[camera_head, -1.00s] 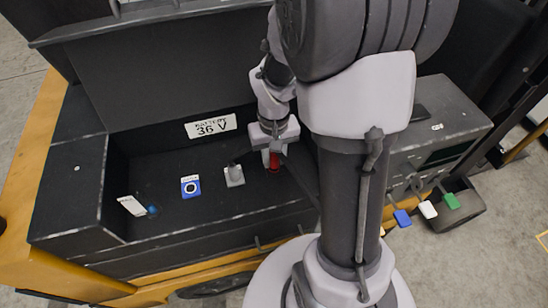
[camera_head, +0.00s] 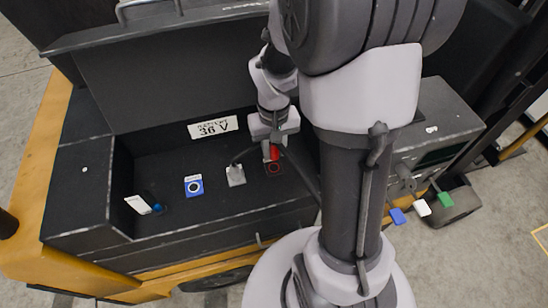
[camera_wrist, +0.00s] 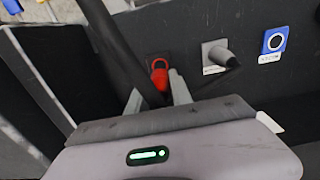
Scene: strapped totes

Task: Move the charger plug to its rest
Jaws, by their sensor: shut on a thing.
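The red charger plug (camera_head: 275,153) is between the fingers of my gripper (camera_head: 268,150) in the head view. The gripper is shut on it, just above a dark square with a red ring (camera_head: 273,169) on the black bay floor. In the wrist view the red plug (camera_wrist: 157,88) shows between the two pale fingertips, overlapping that square. Whether the plug still touches the square is unclear. A blue plate with a white ring (camera_head: 194,186) lies farther left, also visible in the wrist view (camera_wrist: 274,42). Which marked spot is the rest cannot be told.
A grey connector (camera_head: 235,175) with a dark cable stands between the plug and the blue plate. A white tag and small blue piece (camera_head: 158,208) lie at the bay's left end. A "36 V" label (camera_head: 213,127) marks the back wall. Coloured tags (camera_head: 422,207) hang at right.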

